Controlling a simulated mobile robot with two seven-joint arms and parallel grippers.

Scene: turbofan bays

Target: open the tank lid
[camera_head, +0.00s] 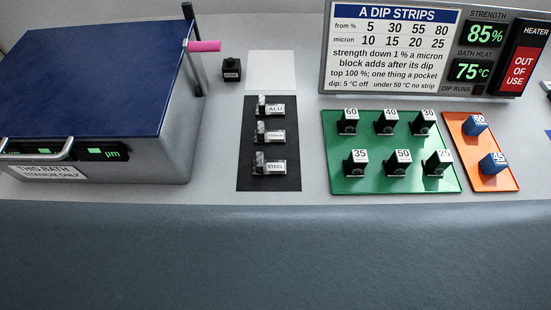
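The tank (150,158) is a grey metal box at the left of the bench. Its blue lid (95,70) lies shut over the top. A metal bar handle (38,156) is at the lid's front left edge. A green "µm" display (103,153) and a label reading "THIS BATH TITANIUM ONLY" (47,173) are on the tank's front. A pink rod (204,46) sticks out to the right from a post at the tank's back right corner. Neither of my grippers shows in the head view.
A black mat (245,184) holds labelled pieces, including ALU and STEEL. A green tray (335,185) holds several numbered black blocks; an orange tray (508,185) holds two blue ones. A sign (392,45) and a panel reading 85% and 75°C (482,50) stand behind. A small black block (231,68) sits right of the tank.

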